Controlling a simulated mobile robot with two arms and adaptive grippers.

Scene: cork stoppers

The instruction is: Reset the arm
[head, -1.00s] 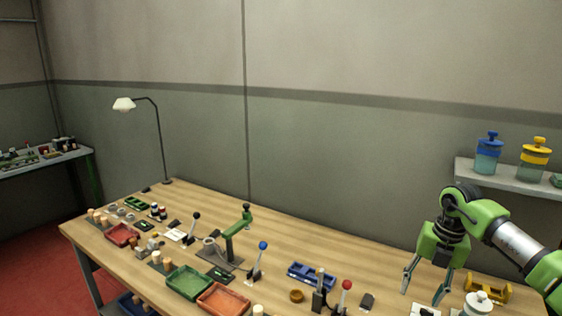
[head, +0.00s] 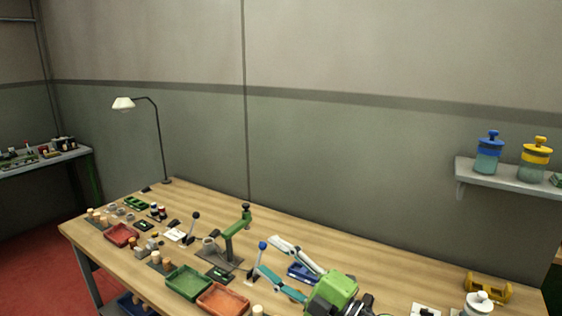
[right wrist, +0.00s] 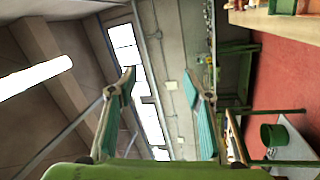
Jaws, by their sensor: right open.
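My right gripper (head: 267,254) is low in the head view, over the front middle of the wooden workbench (head: 330,248). Its two fingers are spread apart and point left, with nothing between them. The green gripper body hides part of the bench behind it. In the right wrist view the open fingers (right wrist: 160,82) show empty against the ceiling and windows. My left gripper is not in view.
A blue holder (head: 301,272) is partly behind the fingers. Green (head: 187,281) and orange (head: 223,299) trays lie at the front. Jars (head: 488,158) stand on a shelf.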

